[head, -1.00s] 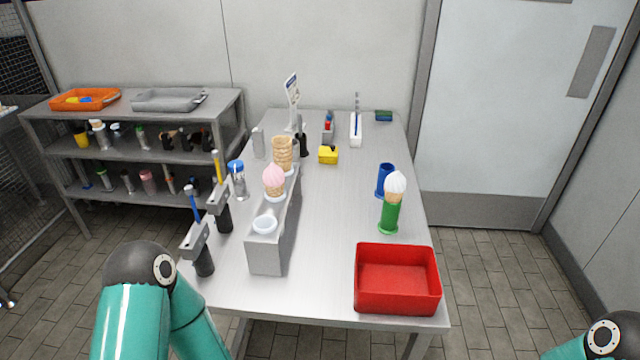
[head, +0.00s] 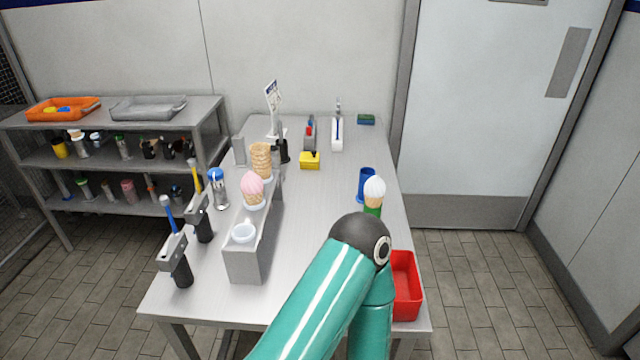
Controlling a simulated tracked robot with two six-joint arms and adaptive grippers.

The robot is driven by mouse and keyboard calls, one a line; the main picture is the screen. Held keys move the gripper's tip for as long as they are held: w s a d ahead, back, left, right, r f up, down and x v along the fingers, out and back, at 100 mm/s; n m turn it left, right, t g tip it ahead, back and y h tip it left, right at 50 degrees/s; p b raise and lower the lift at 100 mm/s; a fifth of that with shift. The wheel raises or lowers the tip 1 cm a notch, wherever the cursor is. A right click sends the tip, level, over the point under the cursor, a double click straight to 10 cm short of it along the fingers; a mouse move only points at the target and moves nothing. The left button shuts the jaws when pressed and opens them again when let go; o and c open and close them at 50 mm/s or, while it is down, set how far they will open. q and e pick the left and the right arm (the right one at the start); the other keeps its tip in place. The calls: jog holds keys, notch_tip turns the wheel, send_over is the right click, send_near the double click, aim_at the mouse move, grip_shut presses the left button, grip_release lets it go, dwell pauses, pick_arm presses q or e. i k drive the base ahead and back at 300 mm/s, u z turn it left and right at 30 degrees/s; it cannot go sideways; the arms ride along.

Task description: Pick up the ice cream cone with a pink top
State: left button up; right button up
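The ice cream cone with a pink top (head: 252,186) stands upright in the grey cone stand (head: 244,268), in the middle of its row. Its lower part is hidden in the holder. No gripper is near it. My teal arm reaches up from the bottom centre, with its elbow over the right front of the table. Neither gripper is in view.
A stack of empty cones (head: 261,158) stands behind the pink one, an empty white ring (head: 243,233) in front. Two dark scoop holders (head: 180,272) stand left. A white-topped cone (head: 374,190) and a red bin (head: 407,288), partly hidden by my arm, are right.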

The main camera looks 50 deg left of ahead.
aim_at(251, 183)
jog(key=u, duration=0.45)
jog(key=i, duration=0.15)
jog(key=z, duration=1.7)
jog(key=k, duration=1)
jog(key=u, duration=3.3)
jog(key=k, duration=0.2)
jog(key=z, duration=1.45)
